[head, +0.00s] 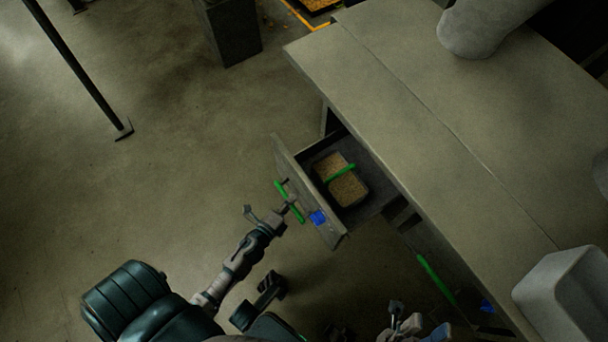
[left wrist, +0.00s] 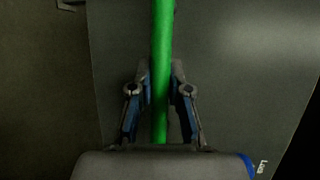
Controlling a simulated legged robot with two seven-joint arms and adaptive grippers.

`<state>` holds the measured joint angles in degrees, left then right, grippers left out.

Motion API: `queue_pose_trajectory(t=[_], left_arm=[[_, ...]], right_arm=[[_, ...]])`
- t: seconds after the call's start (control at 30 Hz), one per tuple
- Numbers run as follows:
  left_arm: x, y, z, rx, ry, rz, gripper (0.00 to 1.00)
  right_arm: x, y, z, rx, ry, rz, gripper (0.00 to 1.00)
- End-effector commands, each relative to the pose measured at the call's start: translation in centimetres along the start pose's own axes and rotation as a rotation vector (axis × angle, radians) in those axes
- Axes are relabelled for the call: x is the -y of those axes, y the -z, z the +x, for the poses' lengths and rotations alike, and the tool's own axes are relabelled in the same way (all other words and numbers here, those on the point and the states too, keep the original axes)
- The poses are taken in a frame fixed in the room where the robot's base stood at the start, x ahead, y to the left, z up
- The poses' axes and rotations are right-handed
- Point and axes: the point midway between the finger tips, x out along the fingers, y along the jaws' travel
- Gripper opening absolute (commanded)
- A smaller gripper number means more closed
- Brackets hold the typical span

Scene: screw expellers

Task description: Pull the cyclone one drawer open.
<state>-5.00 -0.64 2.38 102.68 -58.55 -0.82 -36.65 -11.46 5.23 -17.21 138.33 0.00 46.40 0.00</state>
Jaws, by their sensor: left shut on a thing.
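The drawer (head: 309,197) stands pulled out from under the grey bench, with its inside showing. Its front carries a green bar handle (head: 290,203) and a blue label (head: 318,217). A tan block-like container (head: 341,180) with a green handle sits inside. My left gripper (head: 287,208) is at the drawer's green handle. In the left wrist view the handle (left wrist: 161,70) runs between the two fingers (left wrist: 160,88), which are shut on it. My right gripper (head: 397,312) shows at the bottom edge, away from the drawer; its jaws are too small to judge.
The grey bench top (head: 430,130) fills the right side. A second green handle (head: 436,278) is on the bench front, lower right. A pale box-like part (head: 565,290) stands on the bench. The floor (head: 180,170) left of the drawer is clear. A dark post (head: 85,70) stands further left.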

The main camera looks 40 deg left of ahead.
Motion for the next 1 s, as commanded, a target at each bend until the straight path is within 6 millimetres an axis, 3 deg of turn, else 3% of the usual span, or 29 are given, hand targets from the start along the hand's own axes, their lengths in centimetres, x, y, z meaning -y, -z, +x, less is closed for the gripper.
queue_pose_trajectory(t=[0.23, 0.67, 0.7, 0.8, 1.0], left_arm=[[-0.9, -1.0, -1.9, 0.006, -0.007, 0.001, 0.00], [-0.9, -1.2, -2.1, 0.007, -0.006, 0.002, 0.00], [-0.9, -1.2, -2.1, 0.007, -0.006, 0.002, 0.21], [-0.9, -1.1, -2.1, 0.005, -0.005, 0.001, 0.43], [-0.7, -1.0, -2.1, 0.003, -0.002, 0.001, 0.43]], right_arm=[[-0.1, -0.1, 0.4, -0.015, 0.003, -0.001, 0.40], [-0.2, -0.1, 0.4, -0.016, -0.009, -0.003, 0.40], [-0.2, -0.1, 0.4, -0.016, -0.009, -0.003, 0.40], [-0.1, -0.1, 0.4, -0.014, -0.009, -0.002, 0.40], [-0.1, -0.1, 0.3, -0.013, -0.005, -0.002, 0.40]])
